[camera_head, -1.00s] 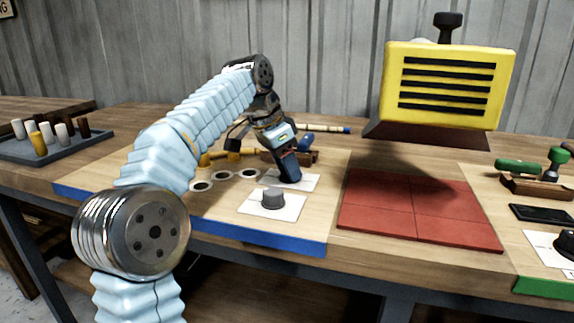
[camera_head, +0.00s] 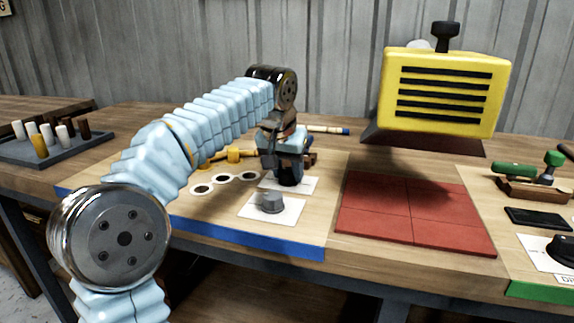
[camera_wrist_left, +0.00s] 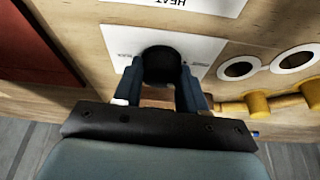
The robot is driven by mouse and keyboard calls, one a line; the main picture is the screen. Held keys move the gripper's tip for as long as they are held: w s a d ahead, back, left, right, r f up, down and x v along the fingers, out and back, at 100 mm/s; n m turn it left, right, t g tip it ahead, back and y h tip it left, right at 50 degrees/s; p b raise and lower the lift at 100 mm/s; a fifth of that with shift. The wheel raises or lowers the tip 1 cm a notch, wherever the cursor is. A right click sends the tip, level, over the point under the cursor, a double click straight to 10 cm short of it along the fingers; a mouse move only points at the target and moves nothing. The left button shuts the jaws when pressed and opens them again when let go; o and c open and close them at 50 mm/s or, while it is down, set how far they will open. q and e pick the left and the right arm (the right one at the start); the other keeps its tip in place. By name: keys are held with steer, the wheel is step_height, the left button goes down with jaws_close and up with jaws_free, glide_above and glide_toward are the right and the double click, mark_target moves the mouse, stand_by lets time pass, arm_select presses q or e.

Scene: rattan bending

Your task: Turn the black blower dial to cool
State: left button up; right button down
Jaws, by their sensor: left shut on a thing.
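The black dial (camera_wrist_left: 160,62) stands on a white card (camera_wrist_left: 115,42) in the left wrist view. My left gripper (camera_wrist_left: 160,84) has a finger on each side of it and is shut on it. In the head view, my left gripper (camera_head: 287,170) points down at this card, and its fingers largely hide the dial. Small print beside the dial is too blurred to read. A grey dial (camera_head: 271,202) stands on a nearer card, whose print reads "HEAT" in the wrist view. My right gripper is not in view.
A yellow slotted box (camera_head: 447,92) stands over red tiles (camera_head: 410,208) to the right. White rings (camera_head: 226,177) and yellow pegs (camera_head: 234,155) lie left of the gripper. Another black dial (camera_head: 562,247) sits at the far right. The blue table edge (camera_head: 250,241) is in front.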

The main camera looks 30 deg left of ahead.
arm_select(q)
steer(key=shift+d+n+y+p, duration=0.1)
steer(key=shift+n+y+p, duration=0.6)
steer(key=shift+n, duration=1.2)
steer(key=o, duration=1.1)
steer(key=shift+c, duration=0.2)
steer(key=v, duration=1.3)
steer(key=shift+w+d+r, duration=0.15)
steer(key=shift+d+r, duration=0.05)
steer(key=shift+r, duration=0.2)
steer(key=shift+g, duration=0.3)
